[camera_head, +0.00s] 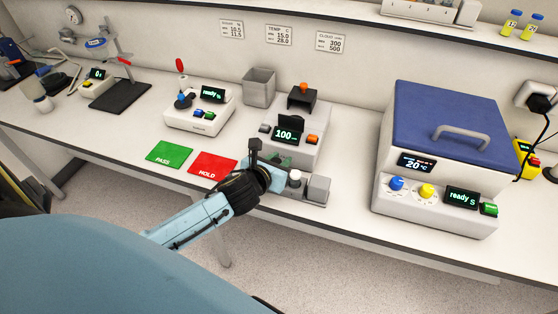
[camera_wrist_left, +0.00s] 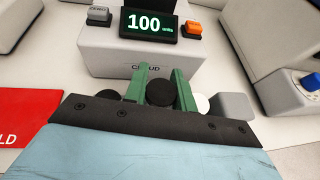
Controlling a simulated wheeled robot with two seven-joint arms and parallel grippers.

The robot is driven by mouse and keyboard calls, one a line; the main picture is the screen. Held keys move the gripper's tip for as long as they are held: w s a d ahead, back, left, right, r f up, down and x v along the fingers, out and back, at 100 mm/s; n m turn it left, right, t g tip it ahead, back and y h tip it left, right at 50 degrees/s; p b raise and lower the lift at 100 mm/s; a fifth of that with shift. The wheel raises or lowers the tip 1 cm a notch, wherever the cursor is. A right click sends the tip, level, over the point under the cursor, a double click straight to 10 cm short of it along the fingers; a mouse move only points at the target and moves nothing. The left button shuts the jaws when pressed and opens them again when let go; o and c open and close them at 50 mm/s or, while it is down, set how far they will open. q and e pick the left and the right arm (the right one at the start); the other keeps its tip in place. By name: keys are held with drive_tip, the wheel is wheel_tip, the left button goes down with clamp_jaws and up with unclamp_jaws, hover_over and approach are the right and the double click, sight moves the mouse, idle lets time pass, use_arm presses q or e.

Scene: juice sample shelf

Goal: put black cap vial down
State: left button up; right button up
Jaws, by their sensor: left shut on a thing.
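My left gripper (camera_head: 279,161) reaches in from the lower left, in front of the cloud meter (camera_head: 300,142) that reads 100. In the left wrist view its green fingers (camera_wrist_left: 161,80) are shut on a black cap vial (camera_wrist_left: 161,93). Only the round black cap shows; the vial's body and base are hidden, so I cannot tell whether it touches anything below. A second black cap (camera_wrist_left: 107,97) lies to the left of the fingers. A white cap (camera_wrist_left: 203,103) is just to their right; it also shows in the head view (camera_head: 295,177). My right gripper is not in view.
A grey block (camera_head: 319,188) stands right of the white cap. The green PASS mat (camera_head: 170,154) and red HOLD mat (camera_head: 213,164) lie bare to the left. A blue-lidded machine (camera_head: 455,120) stands at right. A grey bin (camera_head: 259,87) is behind.

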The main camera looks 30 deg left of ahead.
use_arm(q)
drive_tip(key=shift+f, duration=0.1)
drive_tip(key=shift+f, duration=0.5)
drive_tip(key=o, duration=1)
drive_tip(key=shift+r, duration=0.55)
drive_tip(key=v, duration=1.2)
drive_tip(key=shift+r, duration=0.2)
